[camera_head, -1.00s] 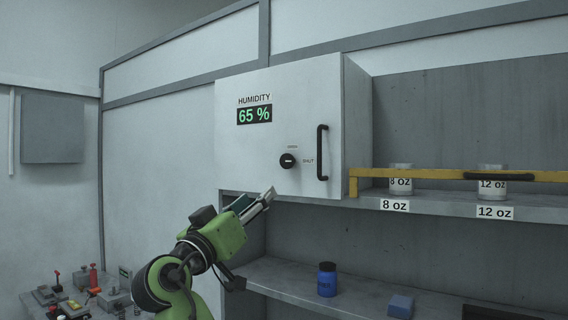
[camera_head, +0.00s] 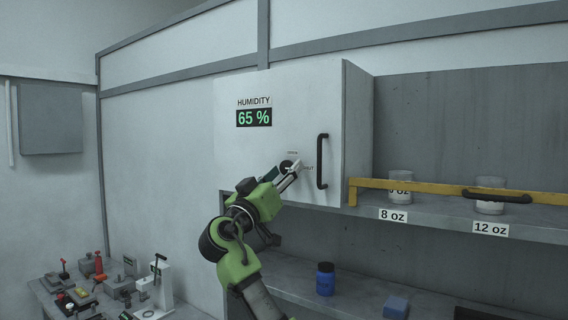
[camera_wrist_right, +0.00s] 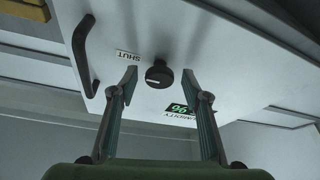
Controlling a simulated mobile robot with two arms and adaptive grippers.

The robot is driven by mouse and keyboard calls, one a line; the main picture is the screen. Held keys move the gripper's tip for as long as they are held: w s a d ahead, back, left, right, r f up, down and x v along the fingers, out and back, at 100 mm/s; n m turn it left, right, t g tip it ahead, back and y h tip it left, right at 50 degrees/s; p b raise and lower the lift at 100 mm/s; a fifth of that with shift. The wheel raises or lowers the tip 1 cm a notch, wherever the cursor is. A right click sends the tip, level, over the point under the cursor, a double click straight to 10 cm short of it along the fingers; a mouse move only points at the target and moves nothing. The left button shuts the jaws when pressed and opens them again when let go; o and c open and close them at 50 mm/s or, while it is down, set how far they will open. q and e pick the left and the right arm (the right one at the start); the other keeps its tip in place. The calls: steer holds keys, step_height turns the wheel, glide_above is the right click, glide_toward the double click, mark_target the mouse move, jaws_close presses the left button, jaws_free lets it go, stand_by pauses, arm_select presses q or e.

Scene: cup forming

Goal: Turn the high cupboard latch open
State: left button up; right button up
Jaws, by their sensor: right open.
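The latch is a round black knob with a pale bar mark (camera_wrist_right: 159,75) on the white cupboard door (camera_head: 240,150). In the head view the knob (camera_head: 287,164) is partly covered by my right gripper (camera_head: 294,169). In the right wrist view the bar mark points toward the SHUT label (camera_wrist_right: 129,56). My right gripper (camera_wrist_right: 168,84) is open there, its fingers on either side of the knob's line with a gap to each side; I cannot tell whether the tips reach the knob's depth. My left gripper is not in view.
A black door handle (camera_head: 322,161) stands right of the knob. A yellow bar (camera_head: 430,188) crosses in front of the shelf with cups to the right. A blue bottle (camera_head: 325,279) and blue block (camera_head: 396,306) are on the lower shelf. A humidity display (camera_head: 254,118) reads 65 %.

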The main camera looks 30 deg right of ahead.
steer(key=shift+d, duration=0.25)
steer(key=shift+r, duration=0.1)
steer(key=c, duration=1.1)
